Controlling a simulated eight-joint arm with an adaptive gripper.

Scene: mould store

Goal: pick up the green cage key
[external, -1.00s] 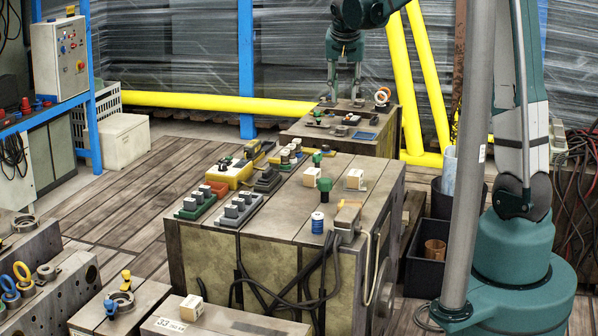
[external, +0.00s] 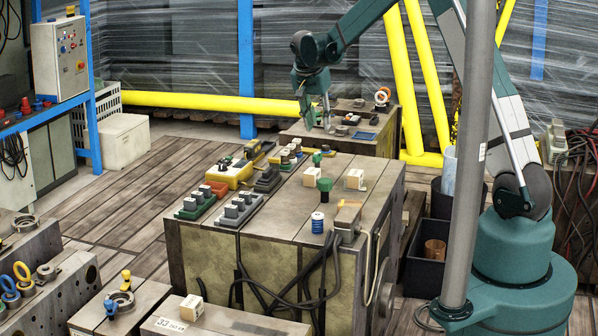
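Two green pieces stand on the near large block (external: 290,215). One green piece with a wide head (external: 324,185) is near the middle, beside a pale wooden block. A smaller green knob (external: 317,158) is farther back. I cannot tell for sure which is the green cage key. My gripper (external: 318,126) points down at the left end of the far block (external: 368,146), beyond both green pieces. Its fingers look apart, with nothing visible between them. Whether the fingertips touch anything there is too small to tell.
Pale wooden blocks (external: 355,180), a blue spool (external: 317,222) and switch boxes (external: 238,210) crowd the near block. A grey pole (external: 474,150) stands in front of my arm. Yellow pipes (external: 428,80) rise behind the far block. The wooden floor at left is mostly clear.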

